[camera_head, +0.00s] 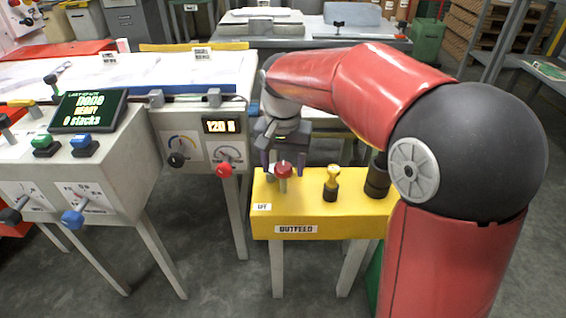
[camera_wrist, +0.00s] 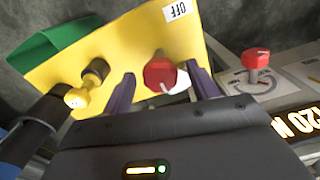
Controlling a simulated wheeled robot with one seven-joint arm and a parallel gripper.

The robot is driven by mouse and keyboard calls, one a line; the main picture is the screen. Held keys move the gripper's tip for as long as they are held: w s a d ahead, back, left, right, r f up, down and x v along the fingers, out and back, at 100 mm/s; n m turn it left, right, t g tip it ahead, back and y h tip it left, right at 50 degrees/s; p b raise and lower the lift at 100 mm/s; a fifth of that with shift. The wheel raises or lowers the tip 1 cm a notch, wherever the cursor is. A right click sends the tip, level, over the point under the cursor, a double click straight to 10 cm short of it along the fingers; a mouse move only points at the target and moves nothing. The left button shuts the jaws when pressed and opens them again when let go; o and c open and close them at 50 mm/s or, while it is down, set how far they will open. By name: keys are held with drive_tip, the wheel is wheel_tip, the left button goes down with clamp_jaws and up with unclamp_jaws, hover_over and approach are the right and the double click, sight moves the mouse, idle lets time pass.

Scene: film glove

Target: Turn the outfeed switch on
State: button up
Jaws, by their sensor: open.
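The yellow outfeed box (camera_head: 320,222) stands on grey legs at the centre, with an "OUTFEED" label on its front and an "OFF" label (camera_head: 262,207) at its left. A red knob switch (camera_head: 284,170) sits at its left part. My gripper (camera_head: 277,162) is over the box at this knob. In the wrist view the red knob (camera_wrist: 160,73) lies between the two purple fingers of my open gripper (camera_wrist: 161,85), with gaps on both sides. The "OFF" label (camera_wrist: 178,11) shows beyond the knob. Whether the fingers touch the knob cannot be told.
A yellow-and-black knob (camera_head: 331,184) and a tall black post (camera_head: 377,176) stand right of the red knob. Left is a grey panel with a gauge, another red knob (camera_head: 224,170) and a "120" display (camera_head: 220,126). Further left stands a console (camera_head: 85,165).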

wheel_tip(320, 180, up, 8)
drive_tip(key=shift+f+p, duration=0.1)
drive_tip(key=shift+p, duration=0.25)
drive_tip(key=shift+s+d, duration=0.2)
drive_tip(key=s+d+f+n+t, duration=0.1)
drive_tip(key=s+d+f+t, duration=0.1)
drive_tip(key=s+d, duration=0.4)
drive_tip(key=s+d+f+n+t, duration=0.1)
drive_tip(key=s+d, duration=0.6)
drive_tip(key=s, duration=0.7)
drive_tip(key=f+t, duration=0.1)
drive_tip(key=t, duration=0.1)
drive_tip(key=shift+d+f+t, duration=0.15)
drive_tip(key=shift+f+t, duration=0.15)
drive_tip(key=shift+f, duration=0.05)
